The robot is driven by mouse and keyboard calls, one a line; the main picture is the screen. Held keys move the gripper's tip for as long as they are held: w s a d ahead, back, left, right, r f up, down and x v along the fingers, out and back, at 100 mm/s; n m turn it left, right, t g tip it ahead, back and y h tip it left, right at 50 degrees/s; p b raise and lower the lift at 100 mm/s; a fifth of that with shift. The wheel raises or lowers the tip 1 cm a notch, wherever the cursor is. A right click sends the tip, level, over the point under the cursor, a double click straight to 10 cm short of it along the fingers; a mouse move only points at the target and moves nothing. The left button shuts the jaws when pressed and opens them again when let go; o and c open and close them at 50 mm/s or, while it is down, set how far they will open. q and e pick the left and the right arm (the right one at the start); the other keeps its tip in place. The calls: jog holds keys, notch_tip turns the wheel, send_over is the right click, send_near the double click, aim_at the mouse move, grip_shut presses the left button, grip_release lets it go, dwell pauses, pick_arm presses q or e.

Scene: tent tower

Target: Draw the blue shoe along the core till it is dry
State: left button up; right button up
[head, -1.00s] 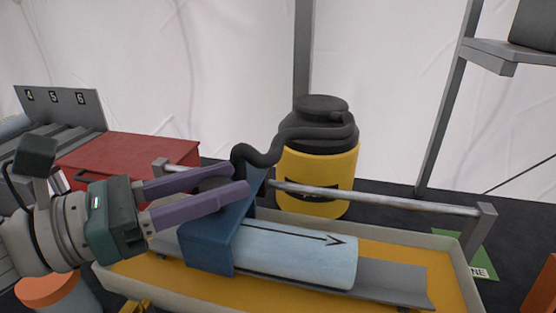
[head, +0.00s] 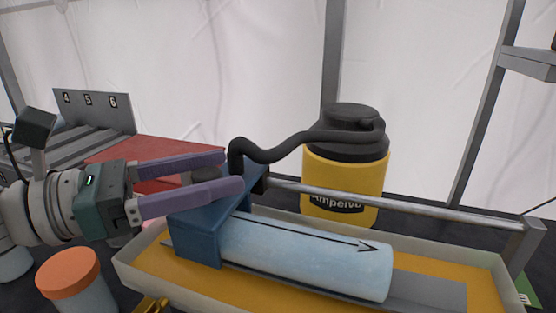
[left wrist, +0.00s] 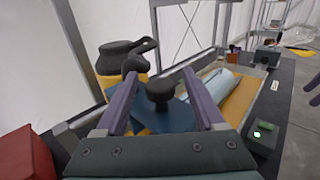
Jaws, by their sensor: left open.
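The blue shoe (head: 198,234) sits over the left end of the pale blue core (head: 310,256), which has a black arrow pointing right. My left gripper (head: 233,170) is open above the shoe, its purple fingers on either side of the shoe's dark knob (head: 205,178). In the left wrist view the knob (left wrist: 160,92) stands between the open fingers (left wrist: 159,75), with a visible gap. The shoe's top (left wrist: 172,118) shows below it. Most of the core right of the shoe is uncovered. Purple finger-like parts at the wrist view's right edge may be my right gripper (left wrist: 313,92).
A black hose (head: 285,150) runs from the shoe to a yellow canister (head: 345,185) behind. The core lies in a cream-rimmed tray (head: 440,245) with a metal rail (head: 400,208) along its back. An orange-lidded jar (head: 68,272) and a red box (head: 150,150) are at the left.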

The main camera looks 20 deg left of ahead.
pick_arm(q)
jog(key=shift+s+a+f, duration=0.1)
jog(key=shift+s+a, duration=0.15)
jog(key=shift+a, duration=0.05)
jog(key=b+v, duration=0.3)
jog(key=v, duration=0.6)
jog(key=shift+s, duration=0.1)
dwell(0.9)
